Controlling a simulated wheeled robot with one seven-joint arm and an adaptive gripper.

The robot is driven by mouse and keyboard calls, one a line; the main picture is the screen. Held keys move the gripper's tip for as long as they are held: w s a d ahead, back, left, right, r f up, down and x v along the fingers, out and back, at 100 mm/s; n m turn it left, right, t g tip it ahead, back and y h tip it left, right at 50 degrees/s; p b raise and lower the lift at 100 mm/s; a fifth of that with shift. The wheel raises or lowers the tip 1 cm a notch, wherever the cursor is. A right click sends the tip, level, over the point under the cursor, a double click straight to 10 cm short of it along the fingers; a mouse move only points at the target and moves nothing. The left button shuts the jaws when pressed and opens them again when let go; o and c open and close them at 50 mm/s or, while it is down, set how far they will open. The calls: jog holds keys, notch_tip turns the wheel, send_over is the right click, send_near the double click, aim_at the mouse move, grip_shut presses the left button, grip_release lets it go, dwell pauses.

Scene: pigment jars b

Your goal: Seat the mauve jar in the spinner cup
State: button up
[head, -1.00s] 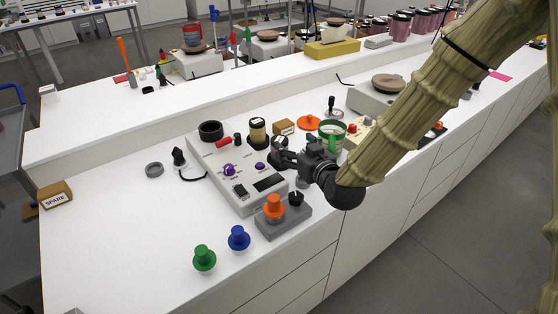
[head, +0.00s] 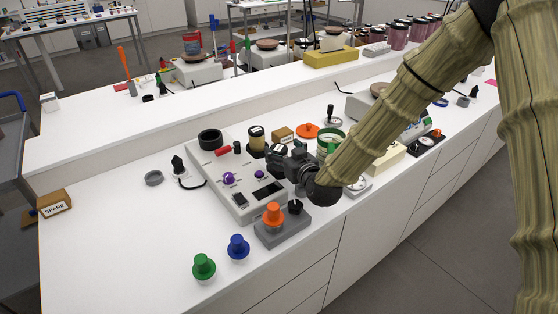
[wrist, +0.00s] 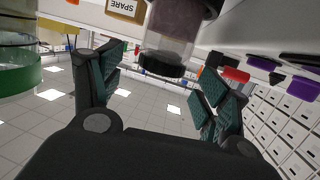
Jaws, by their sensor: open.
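A jar (head: 257,138) with a dark lid, a pale band and a dark body stands at the back right of the grey control unit. In the wrist view, which is upside down, a jar (wrist: 178,30) with a mauve-grey upper body and black lid stands beyond and between my fingers; I take it to be the same mauve jar. My gripper (wrist: 155,95) is open, with the jar apart from both fingers. In the head view my gripper (head: 277,153) is just right of the jar. The black ring-shaped cup (head: 210,139) on the unit's back left looks like the spinner cup.
The control unit (head: 240,208) carries purple and red knobs. An orange knob (head: 273,213) on a grey block is in front.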

aim_at(280, 148)
jog(key=shift+p+x, duration=0.5)
jog(key=shift+x, duration=1.3)
jog(key=shift+f, duration=0.1)
jog(key=c, duration=1.5)
jog(key=shift+o, duration=0.2)
